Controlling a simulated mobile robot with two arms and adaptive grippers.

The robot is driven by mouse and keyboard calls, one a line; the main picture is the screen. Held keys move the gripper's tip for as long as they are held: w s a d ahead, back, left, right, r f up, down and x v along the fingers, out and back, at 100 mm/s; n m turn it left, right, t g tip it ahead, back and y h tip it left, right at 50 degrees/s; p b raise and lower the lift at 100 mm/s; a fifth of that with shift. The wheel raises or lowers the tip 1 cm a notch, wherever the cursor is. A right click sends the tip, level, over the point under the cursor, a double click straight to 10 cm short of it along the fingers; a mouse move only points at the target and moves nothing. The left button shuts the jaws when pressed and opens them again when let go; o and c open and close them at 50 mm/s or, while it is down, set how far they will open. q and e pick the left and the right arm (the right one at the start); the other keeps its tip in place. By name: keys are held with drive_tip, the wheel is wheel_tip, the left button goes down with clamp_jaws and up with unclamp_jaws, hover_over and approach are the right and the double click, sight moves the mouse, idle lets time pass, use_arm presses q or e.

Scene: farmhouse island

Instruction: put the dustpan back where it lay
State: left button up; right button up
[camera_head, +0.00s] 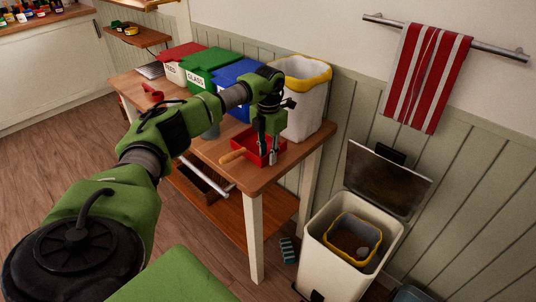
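The red dustpan (246,144) with its wooden handle (232,156) is at the near right end of the wooden worktable (215,150). It appears to rest on the tabletop, its handle pointing left toward the front edge. My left gripper (268,156) reaches down over the dustpan, with its fingertips at the red pan. Its fingers hide part of the pan. I cannot tell whether they grip it or only stand over it. My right gripper is out of view.
Red (175,72), green (207,70) and blue (236,77) bins and a white bin with a yellow liner (303,105) line the table's back. An open pedal bin (331,266) stands on the floor at right. A striped towel (427,78) hangs above.

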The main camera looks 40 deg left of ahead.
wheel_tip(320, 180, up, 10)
drive_tip(key=p, duration=0.9)
